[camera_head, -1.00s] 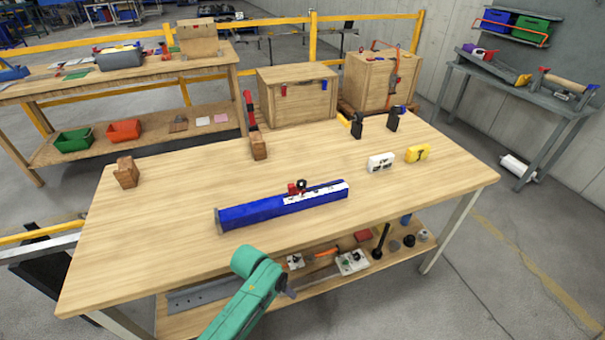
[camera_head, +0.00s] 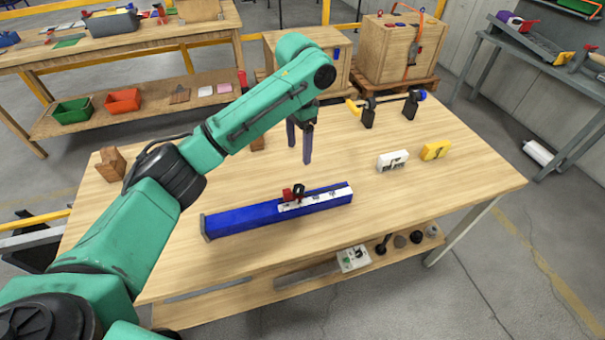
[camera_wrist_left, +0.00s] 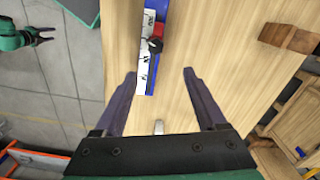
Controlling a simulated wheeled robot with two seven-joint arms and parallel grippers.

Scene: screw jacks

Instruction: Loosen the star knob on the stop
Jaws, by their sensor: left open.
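The stop (camera_head: 287,196) is a small red block on a blue rail (camera_head: 245,219) with a white scale strip. The dark star knob (camera_head: 298,190) sits at its right side. In the left wrist view the knob (camera_wrist_left: 154,45) and red stop (camera_wrist_left: 158,30) show beyond the fingertips. My left gripper (camera_head: 299,155) is open and empty, fingers pointing down, above the table behind the rail and apart from the knob. My right gripper (camera_wrist_left: 46,35) shows small at the left wrist view's upper left, fingers apart and empty over the floor.
A white block (camera_head: 392,161) and a yellow block (camera_head: 436,150) lie right of the rail. Black stands (camera_head: 368,112) with a yellow handle are behind them. A wooden block (camera_head: 110,163) stands at the table's left. The table's front right is clear.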

